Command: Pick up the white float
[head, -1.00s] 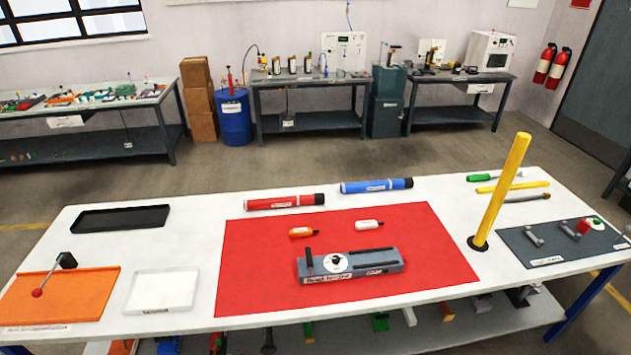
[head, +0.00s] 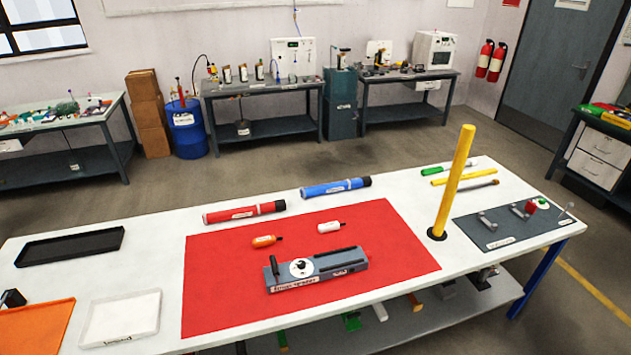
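A grey fixture (head: 338,265) with a white dial and black handles sits just in front of both floats and does not cover the white one. Neither of my grippers shows in the head view.
Red tube (head: 243,212) and blue tube (head: 336,187) lie behind the mat. A tall yellow post (head: 454,183) stands upright to its right, near a grey board (head: 480,227). A black tray (head: 70,247), white tray (head: 121,318) and orange tray (head: 36,330) are at left.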

